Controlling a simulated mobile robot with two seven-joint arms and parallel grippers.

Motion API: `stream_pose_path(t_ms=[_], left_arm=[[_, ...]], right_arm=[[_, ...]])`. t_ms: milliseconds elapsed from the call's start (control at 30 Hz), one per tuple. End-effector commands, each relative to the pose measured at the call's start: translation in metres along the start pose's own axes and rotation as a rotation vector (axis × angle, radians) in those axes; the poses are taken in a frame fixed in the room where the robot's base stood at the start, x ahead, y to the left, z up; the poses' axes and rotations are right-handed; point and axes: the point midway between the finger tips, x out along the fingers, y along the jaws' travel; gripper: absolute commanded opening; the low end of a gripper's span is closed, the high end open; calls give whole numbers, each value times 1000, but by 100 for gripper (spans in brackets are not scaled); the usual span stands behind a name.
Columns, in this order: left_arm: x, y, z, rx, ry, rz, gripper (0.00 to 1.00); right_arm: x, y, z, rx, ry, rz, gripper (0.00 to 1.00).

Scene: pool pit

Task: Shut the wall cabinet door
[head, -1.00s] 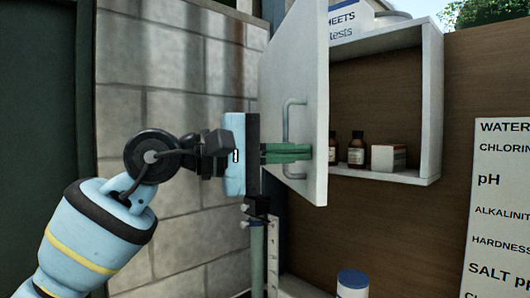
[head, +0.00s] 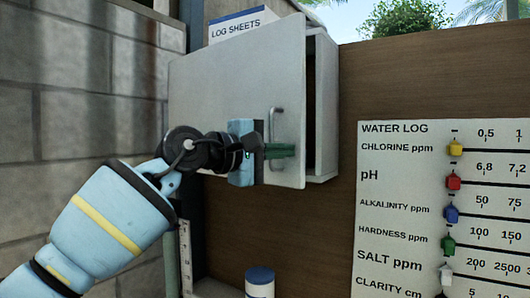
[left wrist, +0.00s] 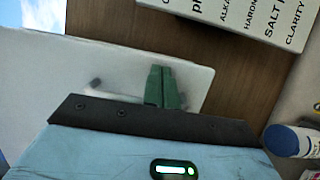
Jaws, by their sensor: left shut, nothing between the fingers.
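The white wall cabinet (head: 322,100) hangs on the brown wooden wall. Its white door (head: 240,75) is nearly shut, with a narrow dark gap along its right edge. A grey bar handle (head: 275,112) stands on the door's right part. My left gripper (head: 292,150) has its green fingers shut and empty at the door's front by the handle; I cannot tell if they touch. In the left wrist view the green fingers (left wrist: 161,88) lie together in front of the pale door (left wrist: 110,66). The cabinet's inside is hidden. My right gripper is not in view.
A white water log board (head: 400,215) with coloured sliders is on the wall to the right. A log sheets box (head: 240,25) stands on top of the cabinet. A white tub with a blue lid (head: 260,283) is below. A block wall is at left.

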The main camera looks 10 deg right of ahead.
Motion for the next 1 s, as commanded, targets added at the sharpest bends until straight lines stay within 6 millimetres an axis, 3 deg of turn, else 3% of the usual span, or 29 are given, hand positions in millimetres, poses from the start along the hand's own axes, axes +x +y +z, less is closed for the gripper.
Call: stream_pose_path(t_ms=[333, 1000], left_arm=[[25, 0, -5, 0, 50, 0, 0], [28, 0, -6, 0, 58, 0, 0]], right_arm=[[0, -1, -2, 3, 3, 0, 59], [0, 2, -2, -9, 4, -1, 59]])
